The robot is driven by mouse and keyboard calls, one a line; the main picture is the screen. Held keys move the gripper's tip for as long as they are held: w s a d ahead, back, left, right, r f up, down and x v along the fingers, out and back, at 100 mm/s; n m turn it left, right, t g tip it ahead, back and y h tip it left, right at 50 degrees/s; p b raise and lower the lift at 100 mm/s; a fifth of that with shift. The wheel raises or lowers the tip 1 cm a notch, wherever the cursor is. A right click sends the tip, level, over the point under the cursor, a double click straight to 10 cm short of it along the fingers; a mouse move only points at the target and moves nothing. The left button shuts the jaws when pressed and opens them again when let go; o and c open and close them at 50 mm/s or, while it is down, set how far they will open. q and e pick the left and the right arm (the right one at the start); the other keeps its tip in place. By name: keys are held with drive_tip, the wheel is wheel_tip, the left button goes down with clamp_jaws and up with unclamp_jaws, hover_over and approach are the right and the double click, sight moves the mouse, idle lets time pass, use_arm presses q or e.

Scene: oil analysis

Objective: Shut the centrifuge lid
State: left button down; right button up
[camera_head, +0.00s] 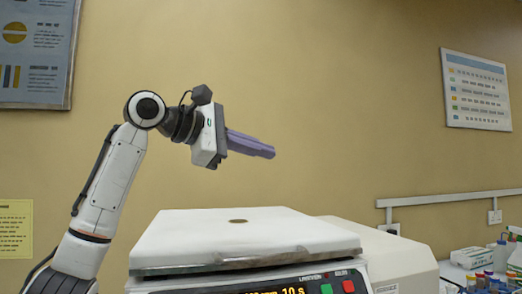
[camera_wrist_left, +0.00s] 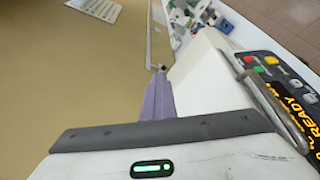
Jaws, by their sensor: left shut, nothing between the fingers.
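The centrifuge's white lid (camera_head: 245,240) lies flat and looks down on the body in the head view. A small round brown spot marks its top. Below its front edge is the control panel (camera_head: 325,286) with a lit display and green and red buttons; the panel also shows in the wrist view (camera_wrist_left: 262,68). A metal bar (camera_wrist_left: 272,108) runs along the lid's front edge. My left gripper (camera_head: 270,153) is shut and empty, its purple fingers together above the lid and clear of it. In the wrist view, its fingers (camera_wrist_left: 160,78) partly hide the scene. My right gripper is out of view.
A white housing (camera_head: 400,262) stands right of the centrifuge. Bottles and coloured-cap tubes (camera_head: 490,280) crowd the bench at the far right. A wall rail (camera_head: 450,198) runs above them.

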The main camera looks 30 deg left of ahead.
use_arm(q)
drive_tip(key=c, duration=2.5)
unclamp_jaws()
drive_tip(key=o, duration=0.7)
drive_tip(key=b+v, duration=0.1)
drive_tip(key=v, duration=0.9)
drive_tip(key=shift+s, duration=0.2)
